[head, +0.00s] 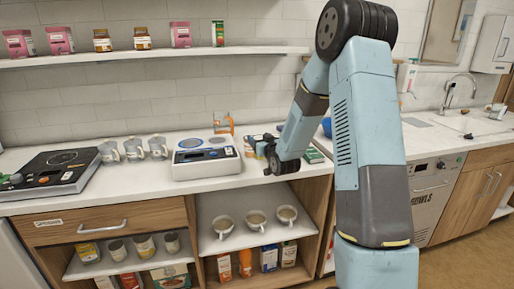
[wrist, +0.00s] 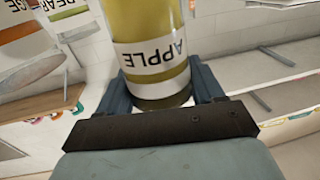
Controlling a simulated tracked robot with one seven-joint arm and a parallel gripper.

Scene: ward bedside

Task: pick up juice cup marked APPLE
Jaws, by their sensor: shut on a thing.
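The juice cup marked APPLE (wrist: 152,58) is in the wrist view, with yellow-green contents and a white label that reads upside down. My gripper (wrist: 162,82) has one finger on each side of its lower part and is shut on it. The cup's top is cut off by the frame edge. I cannot clearly make out the cup there.
Labels reading PEAR (wrist: 68,8) and one ending in GE show at the wrist view's upper left. Coffee cups (head: 256,220) stand on the open shelf below.

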